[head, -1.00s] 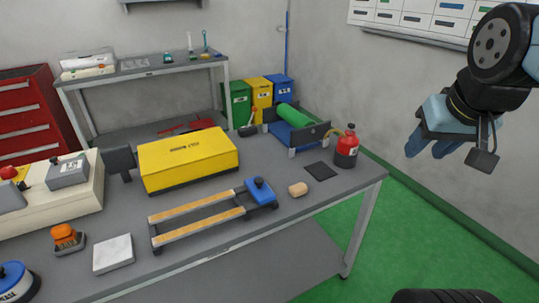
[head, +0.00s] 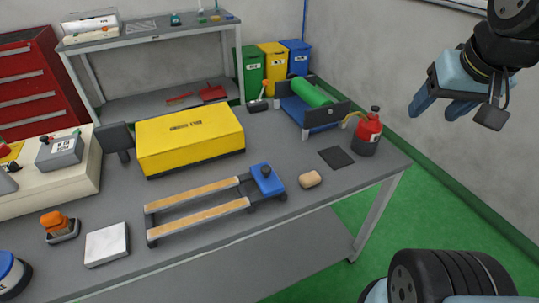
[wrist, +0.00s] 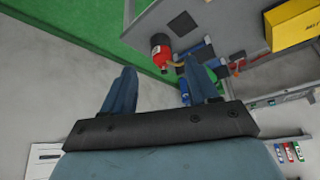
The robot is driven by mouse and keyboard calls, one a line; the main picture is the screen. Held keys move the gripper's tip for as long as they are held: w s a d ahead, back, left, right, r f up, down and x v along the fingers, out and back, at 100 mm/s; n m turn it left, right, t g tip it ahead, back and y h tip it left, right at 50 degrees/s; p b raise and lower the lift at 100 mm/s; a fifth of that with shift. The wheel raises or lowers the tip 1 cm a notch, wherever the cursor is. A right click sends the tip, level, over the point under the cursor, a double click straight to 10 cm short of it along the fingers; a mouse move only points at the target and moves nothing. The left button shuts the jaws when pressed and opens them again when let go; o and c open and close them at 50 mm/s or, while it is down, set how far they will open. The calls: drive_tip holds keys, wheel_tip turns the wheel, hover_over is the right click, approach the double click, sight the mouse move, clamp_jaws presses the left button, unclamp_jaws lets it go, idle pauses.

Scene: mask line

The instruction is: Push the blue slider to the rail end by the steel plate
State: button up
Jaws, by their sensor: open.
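The blue slider (head: 267,179), with a dark knob on top, sits at the right end of a two-bar rail (head: 197,208) with tan tops. A pale grey square plate (head: 107,244), which looks like the steel plate, lies on the bench beyond the rail's left end. My gripper (head: 431,111) is open and empty, raised at the right, well apart from the slider. In the wrist view its two blue fingers (wrist: 160,68) are spread with nothing between them. The slider and rail do not show clearly in the wrist view.
A yellow case (head: 190,140) stands behind the rail. A tan lump (head: 310,179) and a dark square pad (head: 337,158) lie right of the slider. A red bottle (head: 367,134) stands near the bench's right end. An orange-topped item (head: 59,226) is left of the plate.

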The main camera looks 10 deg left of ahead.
drive_tip(key=w+a+f+g+y, duration=0.1)
drive_tip(key=w+a+f+g, duration=0.1)
drive_tip(key=w+a, duration=0.45)
drive_tip(key=m+g+h, duration=0.1)
drive_tip(key=m+g, duration=0.2)
hover_over(266, 168)
wheel_tip(266, 168, down, 12)
drive_tip(key=f, duration=0.1)
wheel_tip(266, 168, down, 12)
drive_tip(key=shift+f, duration=0.2)
clamp_jaws()
